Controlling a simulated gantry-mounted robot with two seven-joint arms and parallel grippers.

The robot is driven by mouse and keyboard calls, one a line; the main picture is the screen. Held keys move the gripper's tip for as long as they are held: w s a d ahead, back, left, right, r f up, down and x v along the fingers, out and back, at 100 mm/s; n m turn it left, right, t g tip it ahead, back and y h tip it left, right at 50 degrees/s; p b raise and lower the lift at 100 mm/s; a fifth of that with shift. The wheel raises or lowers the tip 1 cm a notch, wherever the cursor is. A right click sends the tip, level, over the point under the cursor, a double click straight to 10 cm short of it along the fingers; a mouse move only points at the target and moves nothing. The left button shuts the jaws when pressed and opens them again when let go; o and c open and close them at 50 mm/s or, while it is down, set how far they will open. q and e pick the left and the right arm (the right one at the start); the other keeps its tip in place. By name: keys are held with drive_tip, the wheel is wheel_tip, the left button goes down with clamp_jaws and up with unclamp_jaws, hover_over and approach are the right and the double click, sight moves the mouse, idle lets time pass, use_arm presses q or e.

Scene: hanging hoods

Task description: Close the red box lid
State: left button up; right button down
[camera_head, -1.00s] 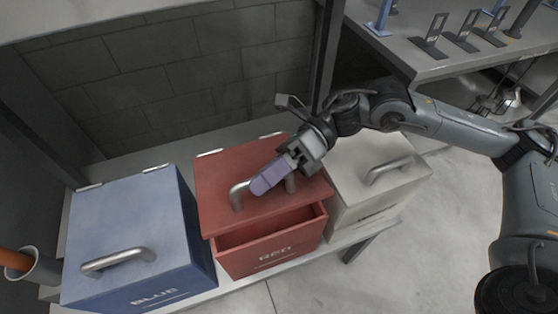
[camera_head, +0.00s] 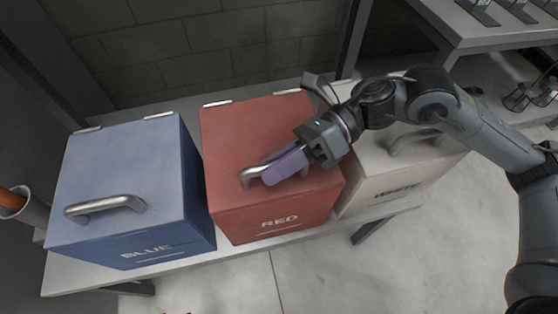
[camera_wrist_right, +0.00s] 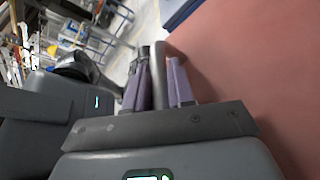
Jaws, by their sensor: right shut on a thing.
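The red box (camera_head: 272,215) stands between two other boxes, with "RED" on its front. Its lid (camera_head: 245,125) lies flat on the box, and no gap shows at the front edge. A grey bar handle (camera_head: 252,176) is on the lid near the front. My right gripper (camera_head: 284,168) is at this handle, its purple fingers pointing left and down. In the right wrist view, the fingers are on both sides of the handle bar (camera_wrist_right: 158,75), shut on it. The right part of the handle is hidden by the gripper in the head view. My left gripper is not in view.
A blue box (camera_head: 125,180) with a closed lid stands on the left, and a white box (camera_head: 385,180) on the right, partly behind my right arm. They share a light bench (camera_head: 70,278). A grey table (camera_head: 480,35) stands at the upper right.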

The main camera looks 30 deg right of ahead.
drive_tip(key=shift+f, duration=0.2)
drive_tip(key=c, duration=1.1)
unclamp_jaws()
drive_tip(key=shift+o, duration=0.2)
drive_tip(key=shift+d+r, duration=0.1)
drive_tip(key=shift+r, duration=0.05)
drive_tip(key=shift+d, duration=0.25)
drive_tip(key=p+v, duration=0.3)
drive_tip(key=v, duration=0.6)
drive_tip(key=shift+d+r+p, duration=0.15)
drive_tip(key=shift+d+p, duration=0.2)
drive_tip(key=shift+d, duration=0.2)
